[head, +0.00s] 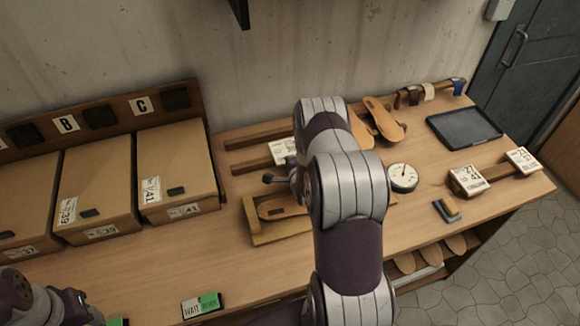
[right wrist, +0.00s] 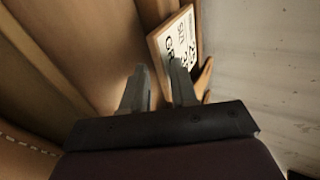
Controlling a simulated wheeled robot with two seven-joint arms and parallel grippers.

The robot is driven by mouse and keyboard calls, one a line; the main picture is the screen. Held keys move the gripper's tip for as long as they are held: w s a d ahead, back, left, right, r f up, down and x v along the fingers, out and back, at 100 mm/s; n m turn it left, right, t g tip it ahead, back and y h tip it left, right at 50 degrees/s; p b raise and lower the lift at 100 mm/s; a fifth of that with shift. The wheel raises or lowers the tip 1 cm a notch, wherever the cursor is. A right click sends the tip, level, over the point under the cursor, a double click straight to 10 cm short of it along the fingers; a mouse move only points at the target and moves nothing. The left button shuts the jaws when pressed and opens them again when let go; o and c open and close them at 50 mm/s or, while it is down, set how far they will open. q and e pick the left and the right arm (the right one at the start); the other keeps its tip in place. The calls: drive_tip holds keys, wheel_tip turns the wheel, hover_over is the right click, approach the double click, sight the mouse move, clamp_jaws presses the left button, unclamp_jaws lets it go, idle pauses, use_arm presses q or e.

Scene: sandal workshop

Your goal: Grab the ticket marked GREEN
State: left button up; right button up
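A white ticket (head: 283,152) stands on a wooden rail at the back of the bench, partly hidden by my right arm. In the right wrist view the ticket (right wrist: 176,42) has a wooden edge and black print; letters starting "GR" show, the rest is cut off or blurred. My right gripper (right wrist: 158,88) is open, its fingers apart with nothing between them. The ticket is just beyond the fingertips, toward the right finger. In the head view the right gripper (head: 280,180) is partly behind my arm. My left arm is at the lower left; its fingers cannot be made out.
Two more tickets stand on a rail at the right, a near one (head: 467,180) and a far one (head: 522,160). A round dial (head: 403,177), a dark tray (head: 464,125), sandal soles (head: 384,120) and a WAIT sign (head: 202,305) are on the bench. Cardboard boxes (head: 97,190) fill the left.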

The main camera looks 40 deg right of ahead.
drive_tip(key=shift+a, duration=0.1)
drive_tip(key=shift+c, duration=0.2)
clamp_jaws()
wheel_tip(320, 180, up, 3)
drive_tip(key=shift+f+p, duration=0.1)
drive_tip(key=shift+p, duration=1.1)
drive_tip(key=shift+s+f, duration=0.1)
drive_tip(key=shift+f, duration=0.05)
drive_tip(key=shift+s+a, duration=0.15)
drive_tip(key=shift+s, duration=0.05)
drive_tip(key=p+v, duration=0.2)
drive_tip(key=v, duration=0.2)
drive_tip(key=f+p+v, duration=0.1)
drive_tip(key=p+v, duration=0.1)
drive_tip(key=v, duration=0.2)
drive_tip(key=s+p+v, duration=0.1)
drive_tip(key=p+v, duration=0.1)
drive_tip(key=v, duration=0.3)
drive_tip(key=shift+a+f+p, duration=0.25)
drive_tip(key=shift+f+p, duration=0.05)
drive_tip(key=shift+p, duration=0.1)
drive_tip(key=shift+s+a, duration=0.2)
drive_tip(key=shift+s, duration=0.35)
